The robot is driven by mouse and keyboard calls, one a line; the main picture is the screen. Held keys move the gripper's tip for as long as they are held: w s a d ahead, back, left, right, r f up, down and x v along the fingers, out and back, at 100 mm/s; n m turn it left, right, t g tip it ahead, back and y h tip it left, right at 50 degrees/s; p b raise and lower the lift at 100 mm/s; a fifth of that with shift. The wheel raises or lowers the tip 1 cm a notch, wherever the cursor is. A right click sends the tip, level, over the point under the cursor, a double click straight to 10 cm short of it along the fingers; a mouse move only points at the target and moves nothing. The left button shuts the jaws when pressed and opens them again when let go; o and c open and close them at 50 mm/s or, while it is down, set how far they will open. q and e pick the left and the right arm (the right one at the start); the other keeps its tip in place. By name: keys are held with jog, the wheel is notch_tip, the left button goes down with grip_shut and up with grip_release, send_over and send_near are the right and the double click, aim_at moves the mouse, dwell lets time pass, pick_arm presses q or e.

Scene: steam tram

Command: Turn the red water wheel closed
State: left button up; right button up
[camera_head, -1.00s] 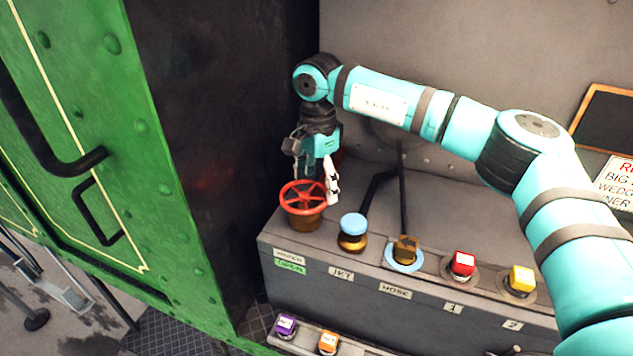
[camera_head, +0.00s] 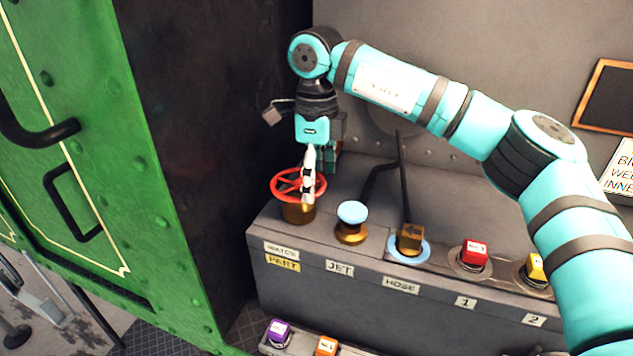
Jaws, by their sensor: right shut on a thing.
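The red water wheel (camera_head: 284,188) sits on a brass base at the left end of the grey console (camera_head: 400,312). Below it are a white label reading WATER and a yellow label (camera_head: 283,265) reading PART. My right gripper (camera_head: 308,188) points down at the wheel from above, its white fingers over the wheel's right half. It is shut on the wheel, probably at the rim or a spoke; the fingers hide the exact contact. My left gripper is not in view.
Right of the wheel stand a blue-topped brass JET knob (camera_head: 352,218), a HOSE valve (camera_head: 409,240) with a dark lever, and red (camera_head: 474,253) and yellow (camera_head: 536,267) blocks. A purple block (camera_head: 279,331) is on a lower ledge. A green riveted panel (camera_head: 150,200) stands left.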

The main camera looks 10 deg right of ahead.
jog(key=m+b, duration=0.1)
jog(key=s+m+b, duration=0.1)
jog(key=m, duration=0.1)
jog(key=a+f+m+b, duration=0.1)
jog(key=m, duration=0.1)
jog(key=shift+s+a, duration=0.1)
jog(key=shift+s, duration=0.25)
jog(key=m, duration=0.2)
jog(key=a+m+b, duration=0.1)
jog(key=shift+s+r+m, duration=0.2)
jog(key=shift+m, duration=0.2)
jog(key=shift+a+r+m, duration=0.1)
jog(key=shift+m, duration=0.3)
jog(key=shift+c, duration=0.2)
jog(key=shift+r, duration=0.15)
